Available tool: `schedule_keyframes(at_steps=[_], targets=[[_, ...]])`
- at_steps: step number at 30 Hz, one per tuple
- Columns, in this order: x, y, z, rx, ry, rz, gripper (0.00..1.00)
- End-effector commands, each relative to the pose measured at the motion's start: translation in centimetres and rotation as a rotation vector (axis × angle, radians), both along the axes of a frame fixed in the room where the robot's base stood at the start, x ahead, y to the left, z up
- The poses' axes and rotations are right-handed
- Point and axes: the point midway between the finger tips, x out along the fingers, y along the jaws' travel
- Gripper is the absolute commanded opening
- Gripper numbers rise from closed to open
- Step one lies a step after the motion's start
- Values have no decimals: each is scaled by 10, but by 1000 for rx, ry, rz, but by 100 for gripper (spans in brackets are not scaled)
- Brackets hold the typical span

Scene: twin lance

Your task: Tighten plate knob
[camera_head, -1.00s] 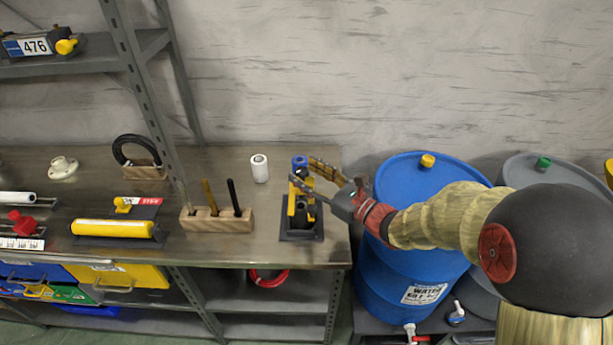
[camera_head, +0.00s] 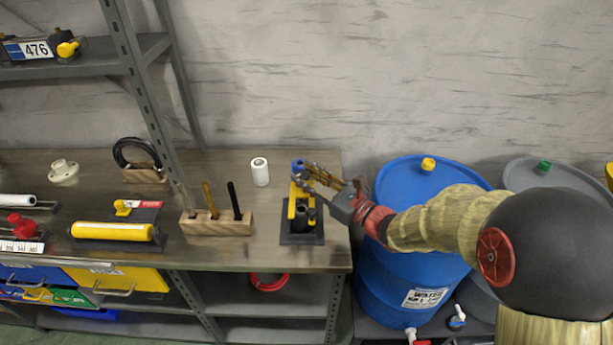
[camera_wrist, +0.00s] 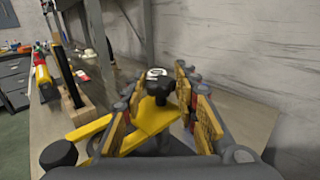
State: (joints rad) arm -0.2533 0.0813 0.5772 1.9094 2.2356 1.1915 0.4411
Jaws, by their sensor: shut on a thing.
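A yellow fixture (camera_head: 292,208) stands on a dark base plate (camera_head: 301,239) near the bench's right end, with a blue part at its top. In the wrist view, a black knob (camera_wrist: 158,84) with a pale cap sits above the fixture's yellow arm (camera_wrist: 150,118). My gripper (camera_head: 308,178) comes from the right over the fixture's top; its fingers (camera_wrist: 157,96) stand on both sides of the knob and are shut on it. The contact faces are partly hidden. A plate marked 476 (camera_head: 28,50) with a yellow knob (camera_head: 68,49) lies on the upper left shelf, away from my gripper.
A wooden block (camera_head: 215,226) with upright tools and a white roll (camera_head: 260,171) stand left of the fixture. A blue barrel (camera_head: 425,205) stands close right of the bench, under my arm. Bare bench top (camera_head: 250,255) lies in front of the block.

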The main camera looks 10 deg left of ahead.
Motion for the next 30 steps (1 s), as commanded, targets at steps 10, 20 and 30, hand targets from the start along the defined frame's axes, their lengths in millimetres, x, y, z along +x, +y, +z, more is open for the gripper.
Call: schedule_keyframes(at_steps=[10, 20, 30], targets=[[-1, 2, 0, 2, -2, -46, 4], [-2, 2, 1, 2, -1, -137, 4], [-1, 1, 1, 1, -1, -137, 36]])
